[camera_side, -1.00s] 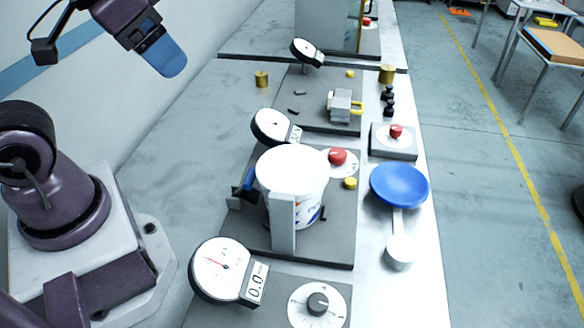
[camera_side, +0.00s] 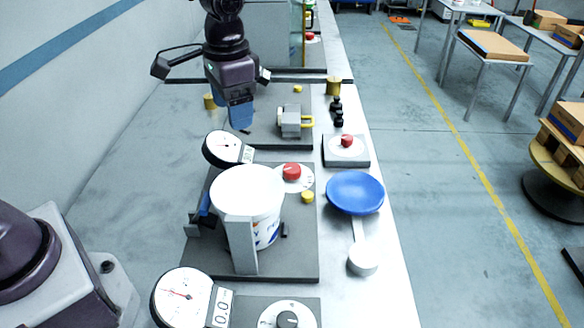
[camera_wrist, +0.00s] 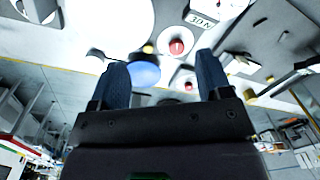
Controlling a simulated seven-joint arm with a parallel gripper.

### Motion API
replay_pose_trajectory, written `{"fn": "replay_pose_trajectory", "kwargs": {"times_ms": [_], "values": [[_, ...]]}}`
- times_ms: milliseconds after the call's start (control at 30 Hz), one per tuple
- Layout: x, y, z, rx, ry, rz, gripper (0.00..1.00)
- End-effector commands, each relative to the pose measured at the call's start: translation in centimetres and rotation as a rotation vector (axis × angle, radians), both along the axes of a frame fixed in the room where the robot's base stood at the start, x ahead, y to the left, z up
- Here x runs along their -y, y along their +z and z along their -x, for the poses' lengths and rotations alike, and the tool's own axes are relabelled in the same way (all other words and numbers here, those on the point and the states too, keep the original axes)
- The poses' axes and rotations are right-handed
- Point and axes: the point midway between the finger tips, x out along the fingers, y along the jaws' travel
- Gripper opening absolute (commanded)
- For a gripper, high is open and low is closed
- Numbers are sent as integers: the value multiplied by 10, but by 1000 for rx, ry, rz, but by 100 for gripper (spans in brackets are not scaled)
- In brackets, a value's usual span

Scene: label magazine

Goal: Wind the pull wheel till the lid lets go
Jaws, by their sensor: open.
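A white tub (camera_side: 266,234) with a round white lid (camera_side: 247,188) stands on a dark base plate, behind an upright grey bracket (camera_side: 241,247). The lid sits on the tub. A red knob (camera_side: 291,171) on a white dial is behind the tub to its right. A dark knob (camera_side: 288,320) on another white dial is at the front edge. I cannot tell which is the pull wheel. My gripper (camera_side: 240,118) hangs beyond the tub, above the bench, touching nothing visible. In the wrist view its blue fingers (camera_wrist: 162,76) are apart and empty, with the red knob (camera_wrist: 177,47) beyond them.
A gauge (camera_side: 226,149) stands behind the tub; the front gauge (camera_side: 184,296) reads 0.0. A blue dish (camera_side: 355,193) and white cup (camera_side: 362,259) are at right. Another red knob (camera_side: 347,141) and a grey block (camera_side: 291,121) are further back. The bench left of the plates is clear.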

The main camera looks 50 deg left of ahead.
Motion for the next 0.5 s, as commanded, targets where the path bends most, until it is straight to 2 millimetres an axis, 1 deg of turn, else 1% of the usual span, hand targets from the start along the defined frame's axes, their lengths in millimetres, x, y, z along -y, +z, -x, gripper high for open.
{"fn": "replay_pose_trajectory", "kwargs": {"times_ms": [33, 100, 200, 300, 367, 400, 467, 500], "values": [[2, -18, -17, -30, -28, 10, 72], [4, -40, -39, -54, -72, 24, 72], [7, -72, -68, -81, -134, 47, 72], [9, -97, -94, -85, -189, 68, 72], [9, -107, -109, -77, -222, 74, 72], [9, -108, -118, -63, -243, 74, 72], [8, -102, -130, -36, -271, 66, 72], [6, -94, -137, -15, -287, 57, 72]]}}
